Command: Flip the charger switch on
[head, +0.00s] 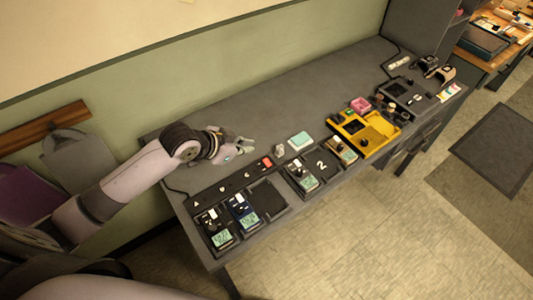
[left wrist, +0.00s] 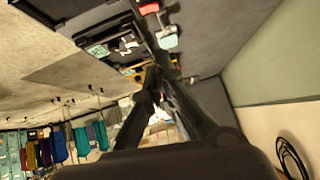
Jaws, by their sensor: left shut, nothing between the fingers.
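The charger is a long black strip (head: 228,182) with bays in front, on the left part of the grey bench. A small red switch (head: 267,162) sits near the strip's right end. It also appears as a red patch at the top of the left wrist view (left wrist: 149,8). I cannot tell which way it is tipped. Two devices with lit screens, one (head: 221,234) and a blue one (head: 243,214), sit in the left bays; the right bay (head: 267,199) is empty. My left gripper (head: 248,147) is shut and empty, above the bench behind and left of the switch, apart from it. My right gripper is not in view.
A grey object (head: 279,151) and a mint box (head: 300,141) stand right of the switch. Farther right are a dock marked 2 (head: 321,166), a yellow tray (head: 368,135) and a black tray (head: 408,97). The bench's back middle (head: 310,90) is clear.

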